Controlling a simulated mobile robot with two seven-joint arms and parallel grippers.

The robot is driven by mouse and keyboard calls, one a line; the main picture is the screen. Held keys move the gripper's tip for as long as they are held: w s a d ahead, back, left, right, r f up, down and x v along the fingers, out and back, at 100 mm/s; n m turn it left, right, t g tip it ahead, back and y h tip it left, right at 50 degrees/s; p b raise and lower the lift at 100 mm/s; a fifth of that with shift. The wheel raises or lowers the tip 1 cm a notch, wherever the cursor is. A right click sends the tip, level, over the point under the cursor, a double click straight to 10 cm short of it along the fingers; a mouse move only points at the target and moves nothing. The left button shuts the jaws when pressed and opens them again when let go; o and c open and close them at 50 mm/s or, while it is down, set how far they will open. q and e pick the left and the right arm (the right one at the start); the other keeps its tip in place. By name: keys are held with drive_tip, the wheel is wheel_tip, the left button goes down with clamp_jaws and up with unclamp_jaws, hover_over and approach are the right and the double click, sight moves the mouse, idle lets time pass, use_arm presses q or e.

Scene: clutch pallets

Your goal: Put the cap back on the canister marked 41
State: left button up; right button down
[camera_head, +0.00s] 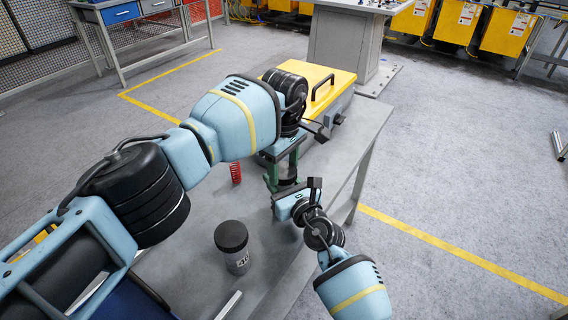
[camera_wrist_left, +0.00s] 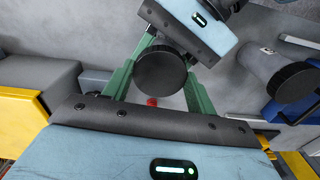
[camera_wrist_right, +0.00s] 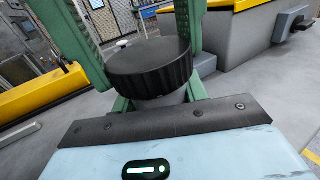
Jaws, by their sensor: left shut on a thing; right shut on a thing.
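A grey canister (camera_wrist_right: 175,97) with a black ribbed cap (camera_wrist_right: 150,70) over its mouth is between my two grippers; its marking is hidden. The cap's round top also shows in the left wrist view (camera_wrist_left: 161,71). My left gripper (camera_head: 285,171) has its green fingers at the cap's sides and appears shut on it. My right gripper (camera_wrist_right: 157,98) appears shut on the canister body below the cap. I cannot tell whether the cap is seated or just resting there. A second capped canister (camera_head: 236,262), its label seemingly 40, stands upright on the table.
The grey table (camera_head: 200,215) also carries a red spring (camera_head: 236,172), a yellow-lidded case (camera_head: 325,83) with a black handle at the far end, and a metal bar (camera_head: 229,305) near the front. Open floor lies to the right.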

use_arm(q)
drive_tip(key=m, duration=0.3)
drive_tip(key=shift+r, duration=0.1)
drive_tip(key=m, duration=0.4)
drive_tip(key=shift+m, duration=0.4)
drive_tip(key=m, duration=0.4)
drive_tip(key=shift+m, duration=0.4)
drive_tip(key=m, duration=0.3)
drive_tip(key=shift+m, duration=0.3)
drive_tip(key=o, duration=1)
drive_tip(key=shift+r, duration=2.2)
